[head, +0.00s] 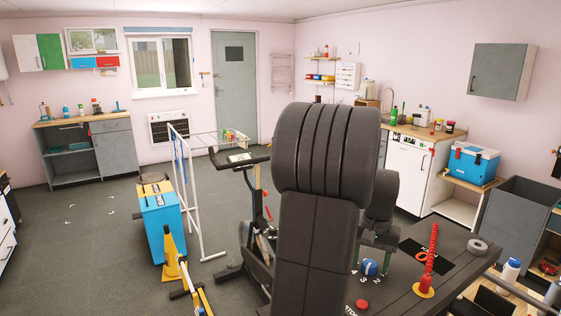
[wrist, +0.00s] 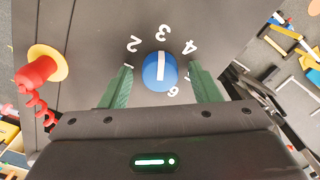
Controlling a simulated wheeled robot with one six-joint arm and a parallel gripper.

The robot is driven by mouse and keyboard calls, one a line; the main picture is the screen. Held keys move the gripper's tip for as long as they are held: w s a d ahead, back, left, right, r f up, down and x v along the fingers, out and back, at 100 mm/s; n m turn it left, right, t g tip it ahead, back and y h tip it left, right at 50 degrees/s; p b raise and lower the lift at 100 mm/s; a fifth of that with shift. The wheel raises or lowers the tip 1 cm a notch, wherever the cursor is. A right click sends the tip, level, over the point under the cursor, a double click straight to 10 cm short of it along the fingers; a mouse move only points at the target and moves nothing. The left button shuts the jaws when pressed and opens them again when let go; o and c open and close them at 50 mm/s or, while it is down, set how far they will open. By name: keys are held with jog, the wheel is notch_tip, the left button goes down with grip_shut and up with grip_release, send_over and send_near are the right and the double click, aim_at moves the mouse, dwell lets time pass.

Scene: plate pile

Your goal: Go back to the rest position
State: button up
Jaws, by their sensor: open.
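My gripper (head: 378,260) is at the end of my dark arm, pointing down over a dark worktop (head: 455,262). In the wrist view its two green fingers (wrist: 161,68) are spread apart and hold nothing. A round blue knob (wrist: 159,71) with a white line shows between the fingertips, with a gap on each side. The line points roughly at a white 3. White numbers ring the knob; part of the ring is hidden by the right finger. The knob also shows in the head view (head: 370,268). I cannot tell the exact height of the fingertips above the worktop.
A red coiled piece on a yellow base (head: 424,290), a red button (head: 361,304) and a grey ring (head: 478,246) are on the worktop. An exercise bike (head: 250,230) and a white drying rack (head: 190,190) stand left of my arm. Floor is clear at far left.

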jog(key=shift+m, duration=1.3)
